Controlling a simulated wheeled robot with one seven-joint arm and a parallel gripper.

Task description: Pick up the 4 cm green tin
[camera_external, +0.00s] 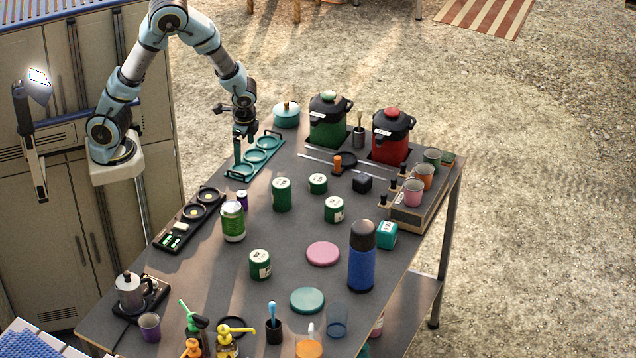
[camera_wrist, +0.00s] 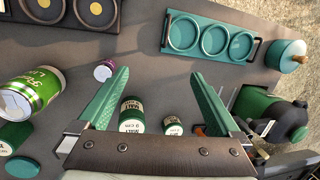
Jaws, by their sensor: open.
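Several dark green tins with pale labels and lids stand on the grey table; I cannot read their sizes surely. The smallest-looking green tin (camera_external: 317,184) stands near the middle back and also shows in the wrist view (camera_wrist: 172,126). A taller green tin (camera_external: 281,195) is left of it, also in the wrist view (camera_wrist: 131,112). Another green tin (camera_external: 334,210) stands in front, and one more green tin (camera_external: 260,265) nearer the front. My gripper (camera_external: 241,160) is open and empty, left of the tins by the teal ring tray. Its teal fingers (camera_wrist: 158,76) are spread wide.
The teal ring tray (camera_external: 238,174) lies at the back left. A lime-labelled can (camera_external: 233,222) and purple tin (camera_external: 242,198) stand left of the tins. A blue flask (camera_external: 362,258) stands right-front. Green (camera_external: 328,128) and red (camera_external: 390,146) dispensers stand behind.

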